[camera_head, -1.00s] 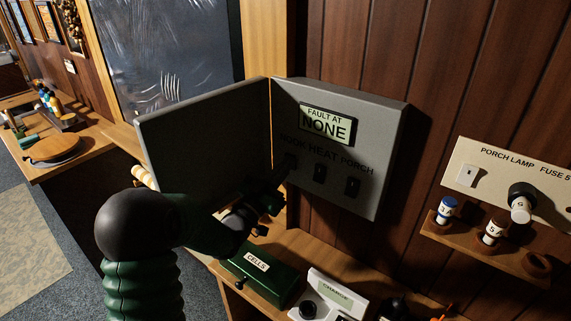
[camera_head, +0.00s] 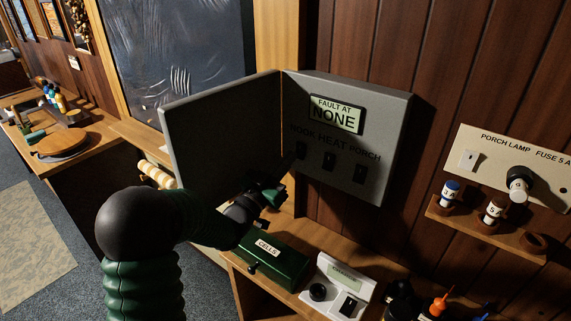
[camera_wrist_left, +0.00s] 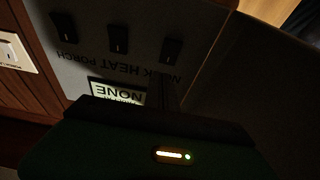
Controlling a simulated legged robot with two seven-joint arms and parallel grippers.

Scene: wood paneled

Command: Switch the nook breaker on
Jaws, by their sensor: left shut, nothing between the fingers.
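The open grey breaker box (camera_head: 385,110) hangs on the wood wall. Its display (camera_head: 336,114) reads "FAULT AT NONE". Below are three dark rocker switches labelled NOOK, HEAT and PORCH. The nook breaker (camera_head: 301,150) is leftmost in the head view; in the upside-down left wrist view the nook breaker (camera_wrist_left: 172,51) is rightmost. I cannot tell which way it is set. My left gripper (camera_head: 286,170) is shut and empty, just below and in front of the nook breaker. The dark fingers blend into shadow, so I cannot tell whether they touch it. My right gripper is not in view.
The box's open door (camera_head: 222,125) stands left of the switches, close to my left arm. A green CELLS box (camera_head: 270,258) and a white CHANCE unit (camera_head: 338,285) sit on the shelf below. The porch lamp fuse panel (camera_head: 530,165) is at right.

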